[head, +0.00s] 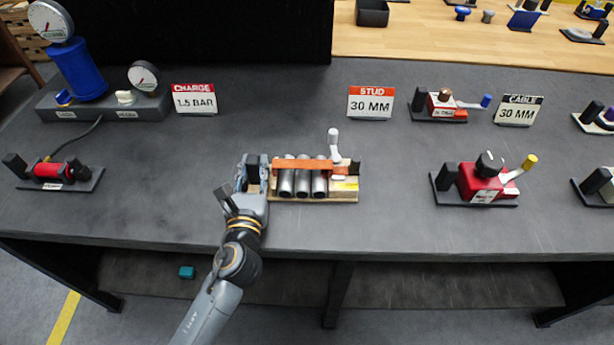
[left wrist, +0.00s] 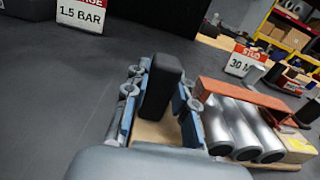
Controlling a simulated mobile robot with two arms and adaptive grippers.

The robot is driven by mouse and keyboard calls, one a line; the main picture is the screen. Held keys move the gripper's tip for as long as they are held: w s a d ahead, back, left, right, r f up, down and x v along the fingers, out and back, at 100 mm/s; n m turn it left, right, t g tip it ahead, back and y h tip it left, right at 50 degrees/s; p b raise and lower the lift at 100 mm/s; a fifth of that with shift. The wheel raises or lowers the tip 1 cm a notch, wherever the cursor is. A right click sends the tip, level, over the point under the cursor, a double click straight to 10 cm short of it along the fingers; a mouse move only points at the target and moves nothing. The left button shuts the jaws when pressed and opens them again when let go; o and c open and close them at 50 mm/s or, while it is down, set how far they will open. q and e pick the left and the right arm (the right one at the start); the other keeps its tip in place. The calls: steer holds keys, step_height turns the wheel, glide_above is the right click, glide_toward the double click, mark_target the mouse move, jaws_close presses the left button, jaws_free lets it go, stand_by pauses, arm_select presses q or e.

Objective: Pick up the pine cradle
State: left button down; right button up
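The pine cradle (head: 345,196) is a pale wooden base on the grey bench in the middle of the head view. It bears several steel cylinders (head: 303,182) under an orange bar, with a white lever at its right. In the left wrist view the cylinders (left wrist: 240,125) lie right of the fingers. A dark upright post (left wrist: 160,88) stands at the cradle's left end. My left gripper (head: 252,165) is at that end, its fingers (left wrist: 160,98) on either side of the post with narrow gaps, seemingly open. Its palm hides part of the wood. My right gripper is not in view.
A stud sign (head: 370,103) stands behind the cradle. A red valve unit (head: 480,184) is to the right. A gauge stand (head: 105,103) and a red cylinder fixture (head: 53,173) are at the left. Bare bench lies between these and the cradle.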

arm_select(q)
steer(key=shift+r, duration=0.15)
step_height(320, 180, up, 9)
steer(key=shift+f, duration=4.2)
steer(key=shift+f, duration=0.55)
steer(key=shift+r, duration=0.15)
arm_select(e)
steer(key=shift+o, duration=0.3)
